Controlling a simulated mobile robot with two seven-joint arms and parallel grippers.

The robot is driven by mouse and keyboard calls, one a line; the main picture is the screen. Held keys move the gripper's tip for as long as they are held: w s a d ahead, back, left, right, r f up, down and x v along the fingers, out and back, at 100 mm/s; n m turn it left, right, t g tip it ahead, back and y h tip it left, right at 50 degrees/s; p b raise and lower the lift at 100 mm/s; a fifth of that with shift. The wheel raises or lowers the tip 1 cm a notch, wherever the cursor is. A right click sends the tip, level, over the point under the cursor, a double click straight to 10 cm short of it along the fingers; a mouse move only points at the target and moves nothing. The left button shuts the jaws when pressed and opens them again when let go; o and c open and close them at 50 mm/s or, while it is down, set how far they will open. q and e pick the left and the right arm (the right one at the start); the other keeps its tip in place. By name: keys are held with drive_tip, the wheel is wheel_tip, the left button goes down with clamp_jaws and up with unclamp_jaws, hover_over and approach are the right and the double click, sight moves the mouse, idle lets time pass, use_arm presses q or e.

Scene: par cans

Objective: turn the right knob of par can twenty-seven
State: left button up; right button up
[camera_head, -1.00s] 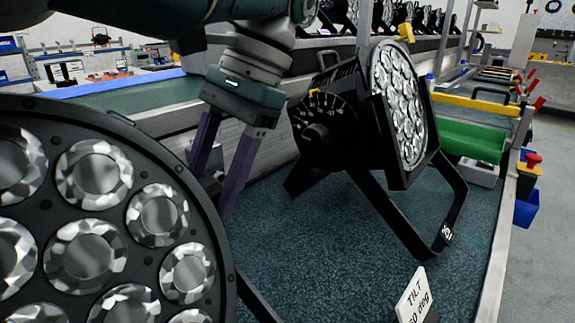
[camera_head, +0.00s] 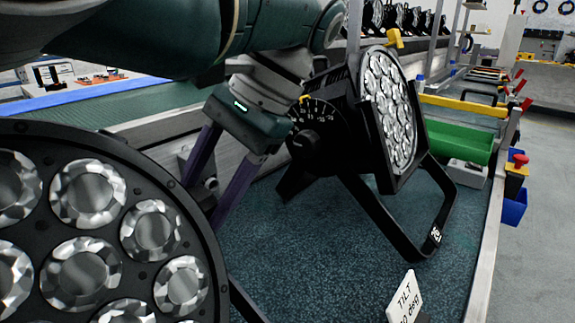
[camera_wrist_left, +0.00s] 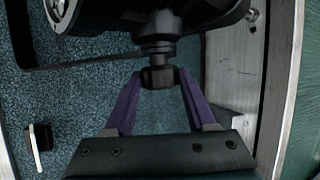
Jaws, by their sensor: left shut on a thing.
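A large black par can (camera_head: 140,160) with clear faceted lenses fills the lower left of the head view. My left gripper (camera_head: 203,203) reaches down behind its right rim, with purple fingers and the tips partly hidden there. In the left wrist view, the left gripper (camera_wrist_left: 160,80) is shut on a dark knob (camera_wrist_left: 158,76) on a short stem at a black can's side. A second par can (camera_head: 392,115) stands tilted further back, with a dial and knob (camera_head: 308,139) on its left side. The label on its foot is too small to read surely. My right gripper is not in view.
A white "TILT" sign (camera_head: 405,298) stands on the blue speckled mat (camera_head: 310,255) at the front. A green bin (camera_head: 460,141) and a yellow bar (camera_head: 462,105) lie behind the second can. A grey wall runs along the left of the mat.

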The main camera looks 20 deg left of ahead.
use_arm(q)
drive_tip(key=shift+d+f+t+y+b, duration=0.2)
drive_tip(key=shift+f+t+y+b, duration=0.2)
drive_tip(key=shift+y+b, duration=0.55)
drive_tip(key=shift+s+n+y+b, duration=0.1)
drive_tip(key=shift+n+y+b, duration=0.3)
drive_tip(key=shift+y+b, duration=0.5)
drive_tip(key=shift+d+r+y+b, duration=0.1)
drive_tip(key=shift+y+b, duration=0.25)
drive_tip(key=shift+b, duration=0.1)
drive_tip(key=o, duration=1.4)
drive_tip(key=shift+r, duration=0.15)
